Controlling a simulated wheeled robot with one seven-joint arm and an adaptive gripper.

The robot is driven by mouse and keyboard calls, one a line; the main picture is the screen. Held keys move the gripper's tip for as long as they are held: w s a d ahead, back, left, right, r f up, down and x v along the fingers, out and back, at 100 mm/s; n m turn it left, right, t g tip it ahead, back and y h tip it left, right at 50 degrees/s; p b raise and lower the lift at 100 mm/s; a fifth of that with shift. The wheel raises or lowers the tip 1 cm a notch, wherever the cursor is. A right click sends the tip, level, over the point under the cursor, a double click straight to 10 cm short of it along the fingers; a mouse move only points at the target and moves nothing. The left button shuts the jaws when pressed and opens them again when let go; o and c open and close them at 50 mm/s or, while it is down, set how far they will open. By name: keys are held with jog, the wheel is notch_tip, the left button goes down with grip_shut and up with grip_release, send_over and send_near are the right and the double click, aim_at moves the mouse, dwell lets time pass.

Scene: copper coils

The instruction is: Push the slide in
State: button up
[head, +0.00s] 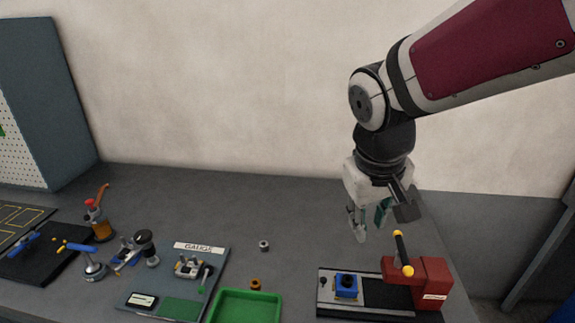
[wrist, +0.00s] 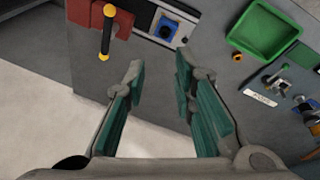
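A blue slide (head: 346,286) with a dark round top sits on a dark rail base (head: 385,296), left of a red housing (head: 432,284). A black handle (head: 401,252) with yellow ends stands at the housing. The blue slide also shows in the wrist view (wrist: 165,29), at the top, with the red housing (wrist: 92,17) to its left. My gripper (head: 370,228) hangs above and behind the rail base, apart from it. In the wrist view its green-padded fingers (wrist: 159,65) are spread with nothing between them.
A green tray (head: 245,306) lies left of the rail base. A gauge board (head: 180,305) lies further left. A small grey ring (head: 264,245) and a brass-coloured piece (head: 255,284) lie on the bench. The bench behind the rail base is clear.

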jog(key=n+g+b, duration=0.2)
send_near(323, 279)
jog(key=f, duration=0.5)
jog(key=d+f, duration=0.1)
jog(key=f, duration=0.2)
jog(key=shift+w+d+f, duration=0.1)
jog(key=shift+w+f, duration=0.2)
jog(key=shift+w, duration=0.05)
grip_shut()
